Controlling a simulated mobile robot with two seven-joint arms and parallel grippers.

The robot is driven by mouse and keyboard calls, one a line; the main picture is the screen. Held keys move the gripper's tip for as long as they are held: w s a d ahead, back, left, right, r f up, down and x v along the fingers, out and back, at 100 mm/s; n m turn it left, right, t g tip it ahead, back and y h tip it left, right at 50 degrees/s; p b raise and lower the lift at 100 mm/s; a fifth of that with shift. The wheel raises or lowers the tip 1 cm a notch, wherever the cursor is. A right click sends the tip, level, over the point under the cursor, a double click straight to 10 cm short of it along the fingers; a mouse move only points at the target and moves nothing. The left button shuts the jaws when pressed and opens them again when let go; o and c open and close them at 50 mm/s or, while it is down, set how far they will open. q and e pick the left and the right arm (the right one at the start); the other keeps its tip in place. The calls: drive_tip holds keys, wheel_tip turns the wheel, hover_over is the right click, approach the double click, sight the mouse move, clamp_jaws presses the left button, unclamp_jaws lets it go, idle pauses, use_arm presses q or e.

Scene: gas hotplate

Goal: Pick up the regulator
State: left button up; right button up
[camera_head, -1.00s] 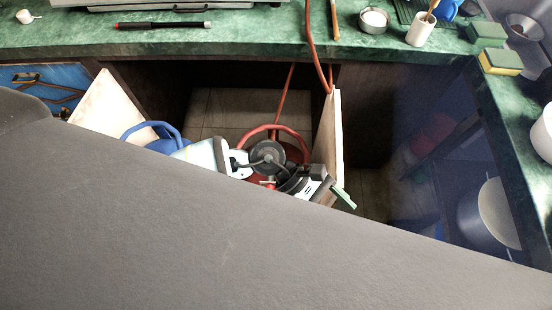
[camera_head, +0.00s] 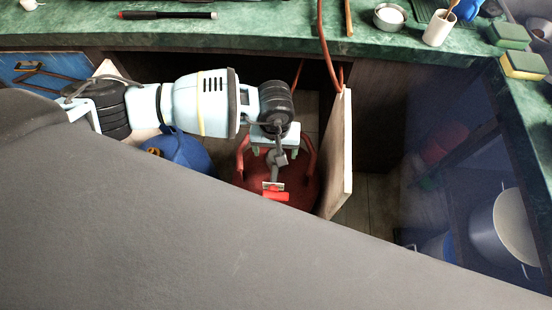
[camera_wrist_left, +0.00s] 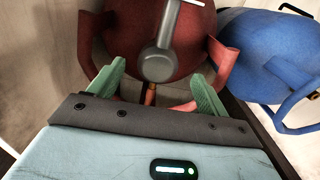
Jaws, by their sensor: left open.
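The grey regulator (camera_head: 279,158) is at the top of the red gas cylinder (camera_head: 304,192), with a red part beside it. In the left wrist view the regulator (camera_wrist_left: 158,63) shows as a round grey body with a stem, over the red cylinder (camera_wrist_left: 190,50). My left gripper (camera_head: 273,151) is open, its green fingers pointing at the regulator from above. In the left wrist view the left gripper (camera_wrist_left: 158,72) has its fingers on either side of the regulator's round end, with gaps at both sides. Whether it is at grasping depth is unclear. My right gripper is not seen.
A blue cylinder (camera_head: 182,152) stands left of the red one, beneath my left arm. An open cabinet door (camera_head: 342,150) is close on the right. The green counter (camera_head: 270,30) lies above the opening. An orange hose (camera_head: 325,45) hangs over its edge.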

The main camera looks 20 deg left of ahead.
use_arm(q)
drive_tip(key=shift+d+f, duration=0.1)
drive_tip(key=shift+f, duration=3.05)
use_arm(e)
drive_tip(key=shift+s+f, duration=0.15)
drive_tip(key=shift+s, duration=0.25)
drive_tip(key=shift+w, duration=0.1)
use_arm(q)
drive_tip(key=c, duration=1.3)
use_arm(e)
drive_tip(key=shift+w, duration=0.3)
use_arm(q)
drive_tip(key=shift+o, duration=0.2)
drive_tip(key=shift+r, duration=0.1)
drive_tip(key=shift+r, duration=0.15)
wheel_tip(320, 180, up, 10)
drive_tip(key=shift+f, duration=0.15)
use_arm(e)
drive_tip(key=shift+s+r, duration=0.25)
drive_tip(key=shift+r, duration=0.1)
